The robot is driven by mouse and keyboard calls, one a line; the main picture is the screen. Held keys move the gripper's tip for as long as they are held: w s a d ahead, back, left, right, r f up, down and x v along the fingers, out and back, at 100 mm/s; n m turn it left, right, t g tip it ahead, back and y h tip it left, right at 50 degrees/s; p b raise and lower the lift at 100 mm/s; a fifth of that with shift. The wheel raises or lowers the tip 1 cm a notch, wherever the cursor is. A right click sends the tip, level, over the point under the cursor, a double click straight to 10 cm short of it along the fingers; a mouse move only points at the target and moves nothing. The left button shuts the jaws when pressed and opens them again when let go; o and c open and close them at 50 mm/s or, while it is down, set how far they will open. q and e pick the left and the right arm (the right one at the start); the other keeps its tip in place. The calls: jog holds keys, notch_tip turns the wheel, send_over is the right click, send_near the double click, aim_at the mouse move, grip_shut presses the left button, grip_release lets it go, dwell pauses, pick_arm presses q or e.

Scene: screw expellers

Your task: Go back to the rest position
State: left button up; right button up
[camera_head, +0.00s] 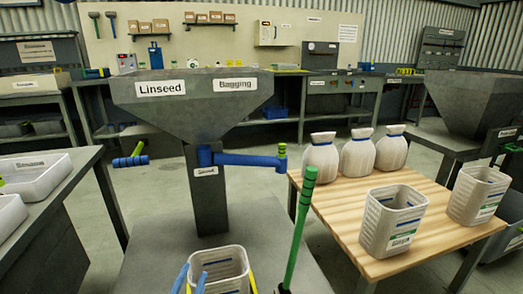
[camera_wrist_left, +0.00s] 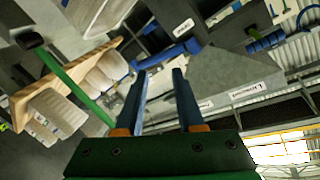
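My left gripper (camera_head: 191,274) shows at the bottom of the head view as two blue fingertips. They are in front of the left side of a white basket (camera_head: 222,258); I cannot tell whether they touch it. In the left wrist view my left gripper (camera_wrist_left: 159,74) has its two blue fingers apart, with nothing seen between them. The grey hopper labelled Linseed and Bagging (camera_head: 192,102) stands beyond, and it also shows in the left wrist view (camera_wrist_left: 240,75). My right gripper is not in view.
A green lever (camera_head: 297,228) stands upright right of the basket. A blue pipe (camera_head: 245,159) juts from the hopper's column. A wooden table (camera_head: 345,222) at right holds white sacks (camera_head: 358,153) and bins (camera_head: 392,222). A grey bench (camera_head: 75,190) with white trays is at left.

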pick_arm(q)
jog(key=s+a+f+n+g, duration=0.3)
jog(key=s+f+n+g, duration=0.2)
jog(key=s+f+g, duration=1.2)
jog(key=s+a+f+t, duration=0.1)
jog(key=s+f, duration=0.4)
jog(key=f, duration=0.7)
jog(key=s+f+t, duration=0.1)
jog(key=s+f, duration=0.3)
jog(key=f, duration=0.8)
jog(key=s+r+p, duration=0.4)
jog(key=r+p, duration=1)
jog(key=p, duration=0.2)
jog(key=s+r+p, duration=0.4)
jog(key=r+p, duration=0.9)
jog(key=p, duration=0.3)
jog(key=shift+s+a+r+g, duration=0.3)
jog(key=shift+s+a+r, duration=0.05)
jog(key=shift+a+r, duration=0.05)
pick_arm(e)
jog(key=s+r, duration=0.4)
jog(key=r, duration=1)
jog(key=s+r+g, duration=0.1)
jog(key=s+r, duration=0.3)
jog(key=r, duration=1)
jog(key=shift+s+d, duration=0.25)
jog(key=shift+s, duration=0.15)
